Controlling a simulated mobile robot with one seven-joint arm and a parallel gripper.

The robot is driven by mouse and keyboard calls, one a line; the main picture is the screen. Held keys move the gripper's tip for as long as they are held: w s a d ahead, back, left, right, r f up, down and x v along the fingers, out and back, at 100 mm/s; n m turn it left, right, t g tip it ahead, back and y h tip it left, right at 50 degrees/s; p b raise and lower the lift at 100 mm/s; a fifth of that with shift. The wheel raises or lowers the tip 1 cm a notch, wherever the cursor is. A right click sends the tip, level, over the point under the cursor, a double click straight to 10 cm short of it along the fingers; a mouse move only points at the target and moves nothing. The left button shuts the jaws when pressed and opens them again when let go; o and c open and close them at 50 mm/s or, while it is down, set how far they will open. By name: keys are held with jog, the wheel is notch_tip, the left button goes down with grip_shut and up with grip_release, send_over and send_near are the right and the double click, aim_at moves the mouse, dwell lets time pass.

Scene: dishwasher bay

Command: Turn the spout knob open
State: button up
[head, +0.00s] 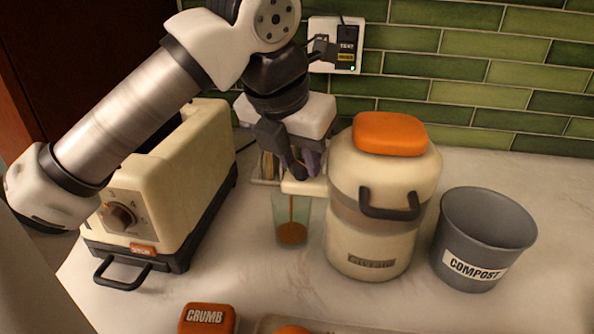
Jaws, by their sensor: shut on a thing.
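The cream dispenser (375,225) has an orange lid and a dark front handle. Its cream spout (303,187) sticks out to the left, over a clear glass (279,213). A thin brown-orange stream (291,207) runs down from the spout, and brown-orange liquid lies in the bottom of the glass. My gripper (303,166) points down just above the spout and is shut on the spout knob. The knob is mostly hidden by the fingers, so its angle cannot be told.
A cream toaster (165,185) stands left of the glass. A grey compost bin (484,235) stands close at the dispenser's right. In front lie an orange crumb box (207,319) and a tray edge (335,326). A wall outlet (336,45) holds plugs behind my arm.

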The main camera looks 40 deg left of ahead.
jog(key=shift+d+n+y+b, duration=0.1)
jog(key=shift+n+y+b, duration=0.7)
jog(key=shift+n, duration=0.8)
jog(key=shift+w+r, duration=0.1)
jog(key=o, duration=1)
jog(key=shift+c, duration=0.2)
